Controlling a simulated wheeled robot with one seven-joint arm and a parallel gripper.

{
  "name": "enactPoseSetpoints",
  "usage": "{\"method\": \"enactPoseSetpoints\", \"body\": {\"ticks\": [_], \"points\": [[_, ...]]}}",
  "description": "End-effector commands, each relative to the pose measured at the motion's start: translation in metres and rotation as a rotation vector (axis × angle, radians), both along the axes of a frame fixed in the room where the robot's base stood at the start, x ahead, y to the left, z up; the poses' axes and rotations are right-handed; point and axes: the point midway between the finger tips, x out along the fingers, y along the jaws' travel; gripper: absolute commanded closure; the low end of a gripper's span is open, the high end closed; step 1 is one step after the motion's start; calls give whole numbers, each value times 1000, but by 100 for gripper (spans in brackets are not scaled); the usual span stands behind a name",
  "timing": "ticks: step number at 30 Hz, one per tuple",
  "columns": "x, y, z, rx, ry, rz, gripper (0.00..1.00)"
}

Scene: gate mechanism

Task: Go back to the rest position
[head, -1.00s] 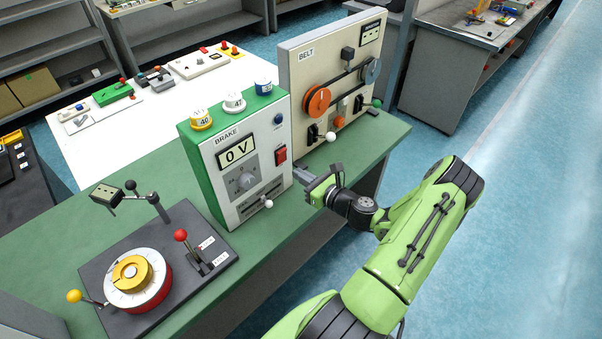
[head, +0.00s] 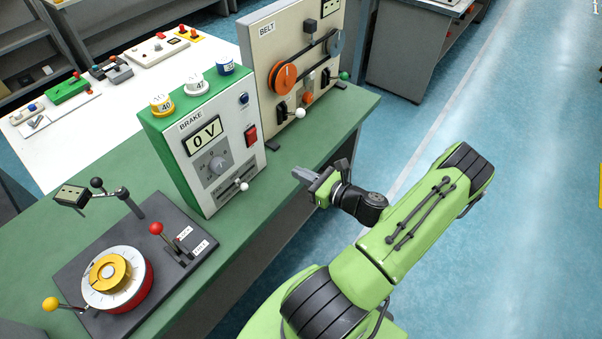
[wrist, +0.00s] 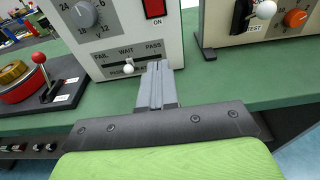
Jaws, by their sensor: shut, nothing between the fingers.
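My gripper (head: 303,175) is shut and empty. In the head view it hangs over the front edge of the green bench (head: 345,118), to the right of the BRAKE box and apart from it. In the wrist view my closed fingers (wrist: 156,86) point at the bench, in front of the BRAKE box (wrist: 112,30). The BRAKE box (head: 222,150) has a green side, a display reading 0 V and a slider with a white knob (head: 243,186). In the wrist view that knob (wrist: 128,69) stands near the WAIT label, left of my fingers.
A dark base with a dial (head: 116,277) and a red-knobbed lever (head: 156,229) sits at the left. The blue floor (head: 520,150) at the right is free.

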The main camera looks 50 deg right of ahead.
Motion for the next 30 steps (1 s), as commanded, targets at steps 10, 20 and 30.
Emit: {"method": "enactPoseSetpoints", "body": {"ticks": [10, 20, 30], "points": [[1, 1, 0, -5, 3, 6, 100], [38, 123, 38, -728, 214, 803, 100], [-1, 222, 121, -1710, 224, 1596, 100]]}}
